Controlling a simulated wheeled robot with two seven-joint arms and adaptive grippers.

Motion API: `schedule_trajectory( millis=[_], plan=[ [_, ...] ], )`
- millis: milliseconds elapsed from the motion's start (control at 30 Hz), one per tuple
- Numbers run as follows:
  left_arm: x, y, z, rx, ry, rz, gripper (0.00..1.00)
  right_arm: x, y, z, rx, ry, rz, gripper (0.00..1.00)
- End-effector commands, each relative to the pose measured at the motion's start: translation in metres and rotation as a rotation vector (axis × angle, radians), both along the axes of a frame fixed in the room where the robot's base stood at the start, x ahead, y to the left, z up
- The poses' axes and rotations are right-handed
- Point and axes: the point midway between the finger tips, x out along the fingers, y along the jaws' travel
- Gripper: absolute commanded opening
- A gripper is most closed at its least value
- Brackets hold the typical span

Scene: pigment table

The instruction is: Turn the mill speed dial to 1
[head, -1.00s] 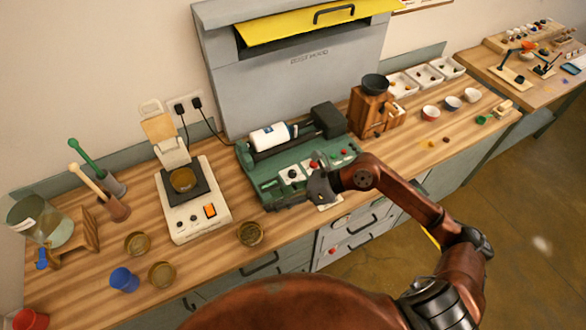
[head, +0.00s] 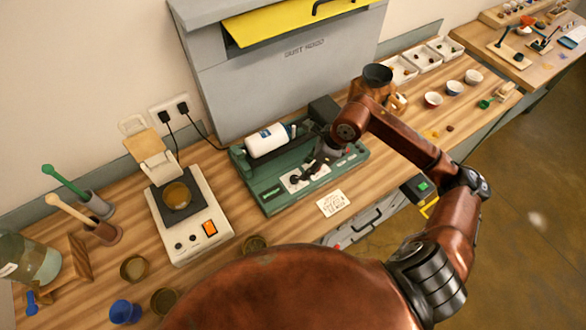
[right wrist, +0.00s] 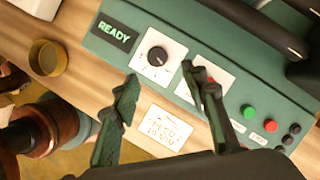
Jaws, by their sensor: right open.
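The mill is a green machine (head: 262,186) with a white jar (head: 267,141) lying on top. Its speed dial (right wrist: 157,56) is a round black knob on a white plate, seen in the right wrist view; the scale marks are too small to read. A dark screen (right wrist: 115,37) beside it reads READY. My right gripper (right wrist: 161,84) is open, its fingertips on either side of the dial's lower edge in the picture, with no visible grip on it. In the head view the right gripper (head: 309,171) is over the mill's front panel and partly hides it. My left gripper is not in view.
A second white plate (right wrist: 214,72) is partly behind a finger. Green and red buttons (right wrist: 249,112) and several dark knobs sit further right. A note card (head: 333,203) lies before the mill.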

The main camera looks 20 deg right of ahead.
Motion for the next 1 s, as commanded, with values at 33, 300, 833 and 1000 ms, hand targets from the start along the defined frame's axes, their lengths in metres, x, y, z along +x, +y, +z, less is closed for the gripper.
schedule_trajectory(
  millis=[33, 300, 833, 1000],
  plan=[
    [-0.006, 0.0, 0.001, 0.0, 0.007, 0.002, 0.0, 0.001, 0.004, -0.004, 0.003, 0.003, 0.005, 0.4],
    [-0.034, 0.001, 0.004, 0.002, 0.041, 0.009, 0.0, 0.014, 0.023, -0.042, 0.006, 0.003, 0.015, 0.4],
    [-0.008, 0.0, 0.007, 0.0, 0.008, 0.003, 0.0, 0.02, 0.029, -0.068, 0.003, -0.001, 0.012, 0.4],
    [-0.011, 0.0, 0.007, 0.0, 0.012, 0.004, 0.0, 0.02, 0.029, -0.068, 0.003, -0.001, 0.011, 0.31]
  ],
)
